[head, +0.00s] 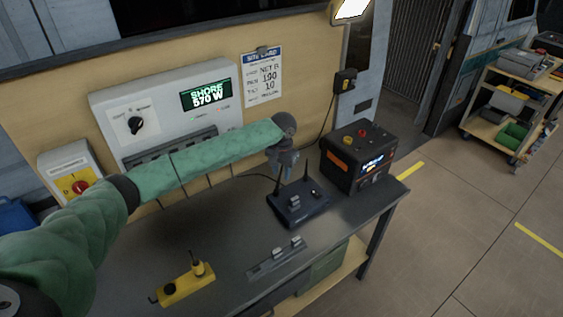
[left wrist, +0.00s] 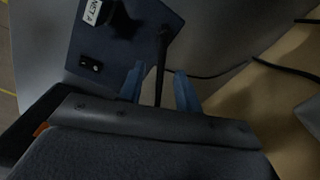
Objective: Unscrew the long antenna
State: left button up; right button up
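A dark blue router (head: 300,207) sits on the grey bench, with one thin black antenna (head: 279,190) at its left and another (head: 306,170) at its back. My left gripper (head: 287,172) hangs just above the router's back left, pointing down. In the left wrist view, the router (left wrist: 112,58) carries a label reading NET A. A black antenna (left wrist: 160,68) stands between the blue fingertips of my left gripper (left wrist: 159,85), with gaps visible on both sides. The gripper is open around it. Which antenna is longer is hard to tell. My right gripper is out of view.
A black and orange power station (head: 358,157) stands right of the router. A grey strip (head: 277,260) and a yellow device (head: 186,287) lie nearer the front. A white power panel (head: 165,110) is on the wall behind. A cable (left wrist: 285,68) runs behind the router.

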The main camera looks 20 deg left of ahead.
pick_arm(q)
jog(key=shift+f, duration=0.3)
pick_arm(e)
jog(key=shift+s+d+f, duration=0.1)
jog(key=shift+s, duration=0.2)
pick_arm(q)
grip_shut()
jog(key=shift+r, duration=0.15)
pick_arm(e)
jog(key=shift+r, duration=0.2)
